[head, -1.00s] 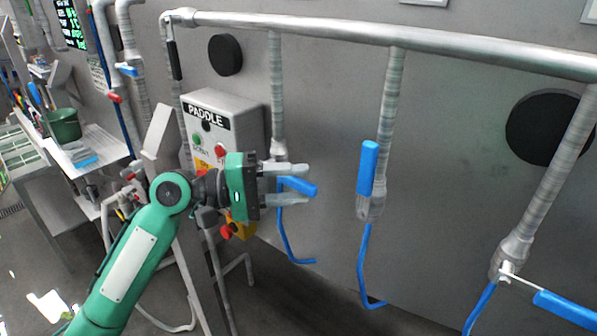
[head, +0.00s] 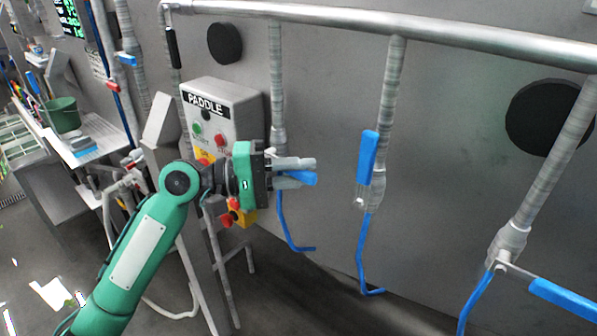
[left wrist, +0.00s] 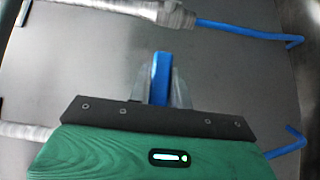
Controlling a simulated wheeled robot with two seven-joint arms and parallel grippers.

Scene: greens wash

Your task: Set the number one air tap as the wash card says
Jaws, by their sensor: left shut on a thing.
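Three air taps with blue lever handles hang on drop pipes from a rail. The leftmost handle (head: 303,179) points right, roughly level and slightly downward. My left gripper (head: 300,172) is shut on it; the handle also shows between the fingers in the left wrist view (left wrist: 161,72). Its valve body is mostly hidden behind the gripper. The middle tap's handle (head: 368,157) stands nearly upright along its pipe. The right tap's handle (head: 563,300) points right and slightly down. No tap numbers are legible. My right gripper is not in view.
A grey PADDLE control box (head: 222,113) with buttons stands just behind my left gripper. Blue hoses hang below the taps, and the steel rail (head: 420,32) runs above. A bench with a green bucket (head: 63,115) is at far left. Space between the taps is clear.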

